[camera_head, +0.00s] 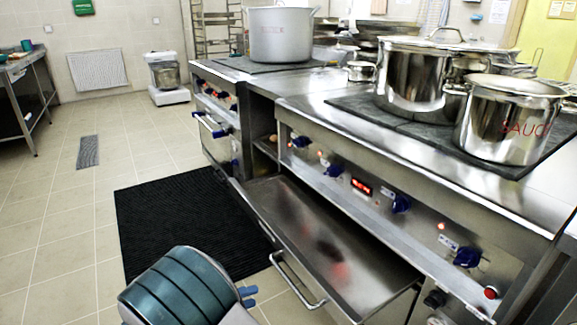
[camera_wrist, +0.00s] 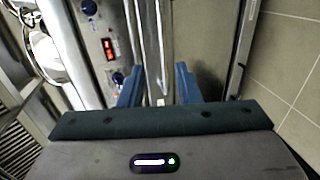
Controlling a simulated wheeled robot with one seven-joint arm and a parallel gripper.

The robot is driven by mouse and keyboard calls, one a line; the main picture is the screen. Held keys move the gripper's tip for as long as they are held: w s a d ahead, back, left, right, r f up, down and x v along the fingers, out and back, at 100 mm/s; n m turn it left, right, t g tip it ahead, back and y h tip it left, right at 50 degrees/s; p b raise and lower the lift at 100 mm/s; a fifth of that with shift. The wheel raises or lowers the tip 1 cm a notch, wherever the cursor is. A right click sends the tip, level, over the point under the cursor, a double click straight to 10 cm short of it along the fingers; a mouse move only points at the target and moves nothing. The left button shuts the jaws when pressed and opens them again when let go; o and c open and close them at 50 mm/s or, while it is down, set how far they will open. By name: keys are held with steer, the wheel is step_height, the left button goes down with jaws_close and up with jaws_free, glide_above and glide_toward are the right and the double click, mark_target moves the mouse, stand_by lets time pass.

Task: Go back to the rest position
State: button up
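My gripper (camera_head: 250,297) is at the bottom of the head view, low over the floor tiles beside the front of an open drawer (camera_head: 375,270). In the wrist view my gripper (camera_wrist: 158,82) shows two blue fingers spread apart, with nothing held between them. The steel drawer is pulled out below the stove, and its bar handle (camera_head: 297,281) is close to the fingers on their right. I cannot tell from these views how wide the gap to the handle is.
The stove (camera_head: 350,190) has blue knobs and a red display. Steel pots (camera_head: 415,85) and a pot with red lettering (camera_head: 507,120) stand on top. A large stockpot (camera_head: 280,35) is at the back. A black mat (camera_head: 185,225) lies on the floor.

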steer(key=s+d+r+m+g+y+p, duration=0.2)
steer(key=d+r+m+g+y+p, duration=0.45)
steer(key=d+r+p, duration=1.1)
steer(key=s+d+r+y+p, duration=0.2)
steer(key=s+d+r+p, duration=0.1)
steer(key=r, duration=0.5)
steer(key=s+d+r+y+p, duration=0.2)
steer(key=s+d+r+p, duration=0.2)
steer(key=r, duration=0.5)
steer(key=s+d+r+y+p, duration=0.2)
steer(key=s+d+r+p, duration=0.2)
steer(key=r, duration=0.5)
steer(key=shift+s+r+m+p, duration=0.2)
steer(key=shift+m+p, duration=0.15)
steer(key=shift+p, duration=0.35)
